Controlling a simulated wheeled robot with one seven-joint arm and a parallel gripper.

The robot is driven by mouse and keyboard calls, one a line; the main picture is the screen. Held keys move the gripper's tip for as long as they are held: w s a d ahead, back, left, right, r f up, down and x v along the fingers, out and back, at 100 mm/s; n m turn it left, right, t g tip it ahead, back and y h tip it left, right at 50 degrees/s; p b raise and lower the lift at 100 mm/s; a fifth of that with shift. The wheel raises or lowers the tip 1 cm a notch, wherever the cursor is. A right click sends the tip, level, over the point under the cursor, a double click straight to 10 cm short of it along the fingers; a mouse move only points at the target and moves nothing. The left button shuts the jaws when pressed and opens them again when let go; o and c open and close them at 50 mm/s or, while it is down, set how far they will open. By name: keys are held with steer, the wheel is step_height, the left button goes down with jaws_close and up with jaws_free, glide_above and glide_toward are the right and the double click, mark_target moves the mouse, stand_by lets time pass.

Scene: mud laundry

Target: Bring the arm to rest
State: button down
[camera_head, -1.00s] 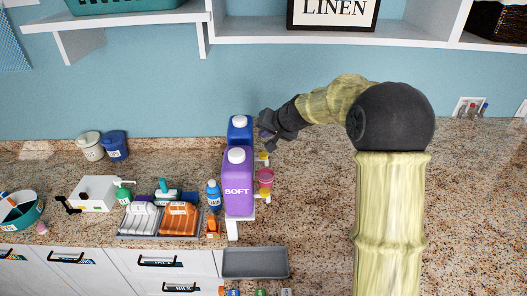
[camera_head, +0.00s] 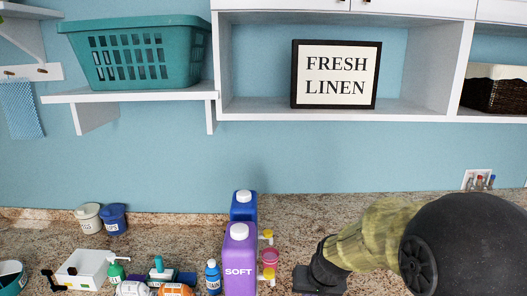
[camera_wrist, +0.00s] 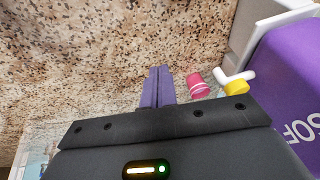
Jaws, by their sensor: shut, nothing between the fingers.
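My gripper (camera_head: 312,284) shows low in the head view, to the right of the purple SOFT jug (camera_head: 239,262) and apart from it. In the wrist view its two fingers (camera_wrist: 156,74) are together and empty, pointing over the speckled counter (camera_wrist: 95,60). The forearm reaches in from the lower right of the head view, and its large dark joint covers the lower right corner. The gripper's tips are hard to make out in the head view.
A blue jug (camera_head: 243,206) is behind the purple jug. A shelf with a FRESH LINEN sign (camera_head: 336,75) and a teal basket (camera_head: 138,50) hangs above.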

steer(key=shift+n+g+h, duration=0.3)
steer(key=shift+g+h, duration=0.5)
steer(key=s+d+f, duration=0.1)
steer(key=s, duration=0.3)
steer(key=s+d+f+b, duration=0.1)
steer(key=s+d+f, duration=0.1)
steer(key=s, duration=0.2)
steer(key=s+d+f, duration=0.1)
steer(key=s+f, duration=0.1)
steer(key=s, duration=0.2)
steer(key=shift+s+d+f+b, duration=0.15)
steer(key=shift+s+f+b, duration=0.05)
steer(key=shift+s+b, duration=0.2)
steer(key=shift+w, duration=0.15)
